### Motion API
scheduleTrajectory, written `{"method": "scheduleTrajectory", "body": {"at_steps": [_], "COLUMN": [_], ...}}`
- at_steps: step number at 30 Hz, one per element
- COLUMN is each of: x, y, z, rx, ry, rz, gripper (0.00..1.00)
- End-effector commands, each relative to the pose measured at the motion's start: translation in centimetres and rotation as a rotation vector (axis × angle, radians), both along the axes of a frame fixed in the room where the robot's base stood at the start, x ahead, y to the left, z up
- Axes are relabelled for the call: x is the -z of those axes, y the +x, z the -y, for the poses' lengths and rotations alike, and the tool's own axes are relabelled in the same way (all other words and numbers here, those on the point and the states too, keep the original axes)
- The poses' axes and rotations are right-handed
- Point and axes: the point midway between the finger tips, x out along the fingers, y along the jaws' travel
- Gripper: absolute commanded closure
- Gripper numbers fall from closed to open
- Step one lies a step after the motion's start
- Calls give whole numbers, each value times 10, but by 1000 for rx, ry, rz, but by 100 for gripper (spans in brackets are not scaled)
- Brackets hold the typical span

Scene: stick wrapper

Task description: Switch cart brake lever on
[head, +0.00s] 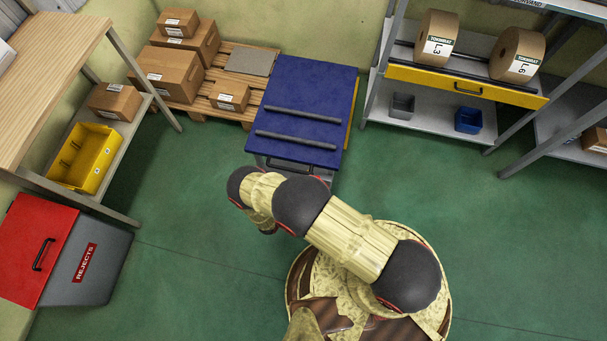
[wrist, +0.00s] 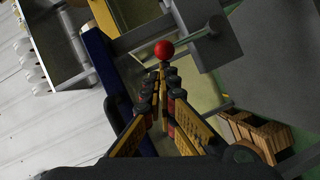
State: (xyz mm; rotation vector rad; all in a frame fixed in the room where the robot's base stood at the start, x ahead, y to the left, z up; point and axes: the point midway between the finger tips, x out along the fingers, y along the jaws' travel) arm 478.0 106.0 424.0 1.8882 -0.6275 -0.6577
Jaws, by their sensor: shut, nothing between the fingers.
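The brake lever shows in the wrist view as a red ball knob (wrist: 164,49) on a thin rod, which runs right to a grey bracket (wrist: 212,40). My gripper (wrist: 163,69) is shut and empty, its fingertips pointing at the knob and just below it in the picture. I cannot tell whether they touch it. The cart (head: 308,95) has a blue top with two dark bars and stands ahead of my arm in the head view. Its blue edge (wrist: 102,62) shows left of the fingers in the wrist view. In the head view the lever and fingers are hidden.
A wooden pallet (head: 205,100) with cardboard boxes stands left of the cart. A workbench (head: 50,65) and a red-lidded rejects bin (head: 90,265) are at left. Green floor is clear on both sides.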

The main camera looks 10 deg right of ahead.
Motion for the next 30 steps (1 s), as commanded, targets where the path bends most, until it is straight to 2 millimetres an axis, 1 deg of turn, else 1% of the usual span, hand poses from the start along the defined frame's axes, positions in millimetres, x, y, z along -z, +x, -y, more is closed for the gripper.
{"method": "scheduleTrajectory", "body": {"at_steps": [1,8,18,30], "x": [-7,-9,-7,-6], "y": [-2,-9,-15,-17], "z": [6,23,41,47], "rx": [1,2,0,-1], "ry": [38,221,213,212], "rz": [13,80,78,77], "gripper": [100,100,100,100]}}
